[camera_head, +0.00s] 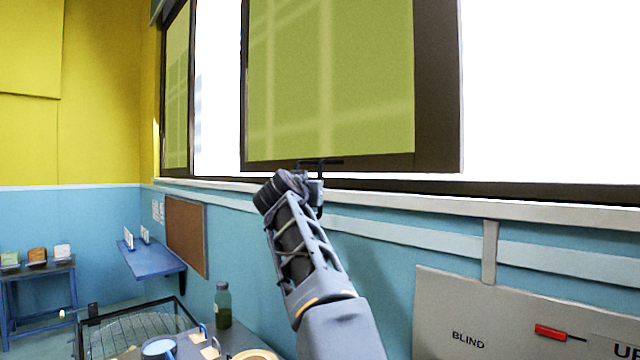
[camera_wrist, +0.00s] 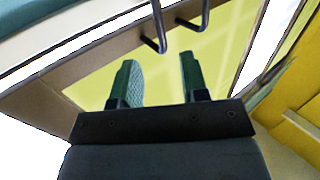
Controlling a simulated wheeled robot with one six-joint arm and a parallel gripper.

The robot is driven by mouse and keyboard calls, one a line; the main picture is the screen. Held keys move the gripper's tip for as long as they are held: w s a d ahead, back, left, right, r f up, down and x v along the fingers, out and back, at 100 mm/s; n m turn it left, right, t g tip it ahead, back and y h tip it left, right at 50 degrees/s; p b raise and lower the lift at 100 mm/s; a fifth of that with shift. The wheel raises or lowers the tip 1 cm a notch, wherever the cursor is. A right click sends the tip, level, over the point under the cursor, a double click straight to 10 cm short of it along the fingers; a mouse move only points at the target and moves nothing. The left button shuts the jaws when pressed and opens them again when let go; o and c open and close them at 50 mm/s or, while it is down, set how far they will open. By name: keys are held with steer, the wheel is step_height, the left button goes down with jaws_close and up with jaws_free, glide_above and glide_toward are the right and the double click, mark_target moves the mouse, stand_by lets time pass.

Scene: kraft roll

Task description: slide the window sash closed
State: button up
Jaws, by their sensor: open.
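The window sash (camera_head: 436,95) is a dark-framed panel with yellow-green glass, standing partway along the window, with bright white openings to its left and right. A thin dark handle (camera_head: 330,161) shows at the sash's lower edge. In the wrist view the handle shows as two dark bent prongs (camera_wrist: 154,32) ahead of the fingers, and the sash glass (camera_wrist: 226,50) lies behind. My gripper (camera_head: 308,184) is raised just below the handle, partly hidden by my wrist. In the wrist view the gripper (camera_wrist: 158,78) is open, with two green pads apart and nothing between them.
A pale sill (camera_head: 520,209) runs under the window, close to my arm. A grey panel marked BLIND (camera_head: 480,300) with a red lever (camera_head: 550,332) is at lower right. A green bottle (camera_head: 223,306) stands below left, and a blue wall shelf (camera_head: 152,262) is farther left.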

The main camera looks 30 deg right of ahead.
steer(key=r+p, duration=0.1)
steer(key=p, duration=0.7)
glide_above(320, 211)
steer(key=shift+w+d+f+p, duration=0.1)
steer(key=shift+w+d+p, duration=0.1)
steer(key=shift+w+p, duration=0.15)
jaws_close()
